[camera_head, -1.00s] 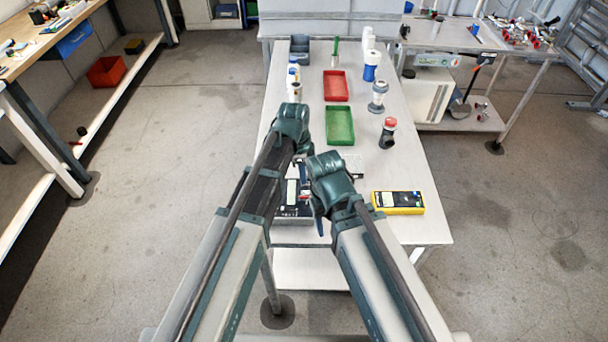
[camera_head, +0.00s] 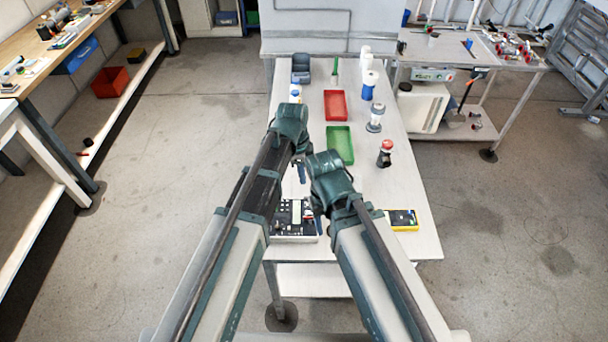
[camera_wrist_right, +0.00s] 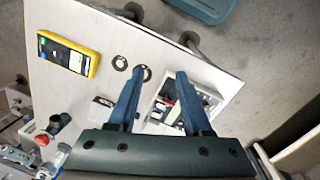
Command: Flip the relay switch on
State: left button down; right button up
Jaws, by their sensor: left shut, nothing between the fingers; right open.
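A box with a black top panel, a pale label and a small red part (camera_head: 293,218) sits near the table's front left edge. I take it for the relay unit; its switch is too small to read. In the right wrist view the box (camera_wrist_right: 153,118) shows between and beyond my right fingers. My right gripper (camera_wrist_right: 159,74) is open and empty above the table; in the head view its wrist mostly hides it. My left gripper (camera_head: 300,172) is shut and empty over the table, beyond the box. My arms hide part of the box.
A yellow multimeter (camera_head: 402,219) lies right of the box, partly behind my right arm. Farther back on the table (camera_head: 420,237) are a green tray (camera_head: 340,145), a red tray (camera_head: 335,105), a red-capped bottle (camera_head: 386,152) and other containers. The table's front right corner is clear.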

pick_arm(q)
notch_tip(320, 180, up, 3)
jog(key=shift+a+p, duration=0.15)
jog(key=shift+p, duration=0.8)
pick_arm(e)
notch_tip(320, 180, up, 3)
jog(key=shift+r, duration=0.1)
jog(key=shift+c, duration=0.2)
